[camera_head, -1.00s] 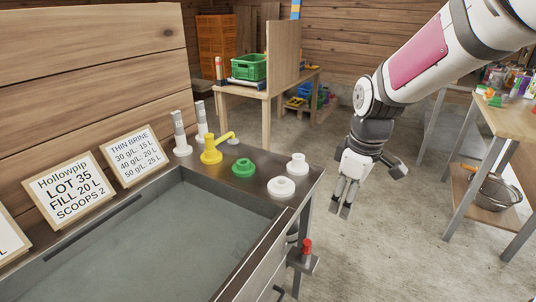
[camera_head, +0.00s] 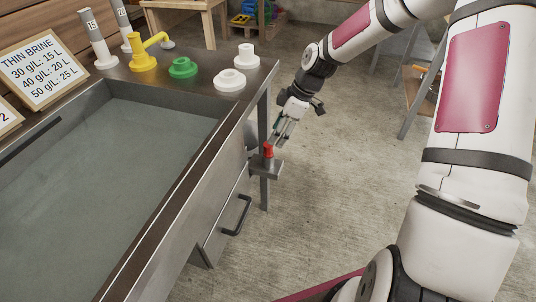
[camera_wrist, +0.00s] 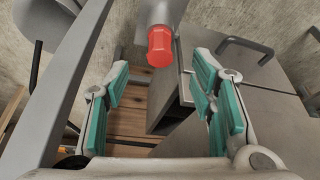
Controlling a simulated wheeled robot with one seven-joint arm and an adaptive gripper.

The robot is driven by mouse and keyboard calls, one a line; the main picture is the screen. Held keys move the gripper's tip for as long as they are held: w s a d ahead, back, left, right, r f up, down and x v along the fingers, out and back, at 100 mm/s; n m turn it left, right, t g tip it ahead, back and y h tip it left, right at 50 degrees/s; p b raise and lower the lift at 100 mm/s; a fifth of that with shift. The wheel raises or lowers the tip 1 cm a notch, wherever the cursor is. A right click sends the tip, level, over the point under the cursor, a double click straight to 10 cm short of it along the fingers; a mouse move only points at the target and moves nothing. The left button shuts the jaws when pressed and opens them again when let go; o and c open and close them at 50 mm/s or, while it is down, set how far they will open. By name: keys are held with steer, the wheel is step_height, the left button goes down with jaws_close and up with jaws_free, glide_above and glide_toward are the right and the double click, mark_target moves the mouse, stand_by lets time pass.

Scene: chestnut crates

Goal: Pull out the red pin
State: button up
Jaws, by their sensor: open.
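The red pin (camera_head: 268,149) stands upright on a small grey bracket (camera_head: 266,167) at the right end of the metal sink unit. My gripper (camera_head: 279,136) is just above and behind the pin in the head view, pointing down toward it. In the wrist view the red pin (camera_wrist: 160,46) shows end-on at the top centre, beyond the fingertips. My gripper (camera_wrist: 162,88) is open there, with its teal finger pads apart and nothing between them. The pin's lower part is hidden in the head view by the bracket.
The sink basin (camera_head: 108,215) fills the left, with a drawer handle (camera_head: 238,215) on its front. A green ring fitting (camera_head: 183,68), white ring fittings (camera_head: 230,80) and a yellow tap (camera_head: 143,58) stand on its rim.

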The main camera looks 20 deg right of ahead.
mark_target(268, 146)
steer(key=shift+b+x, duration=1.6)
steer(key=shift+x, duration=2.15)
steer(key=shift+r, duration=0.1)
jaws_close()
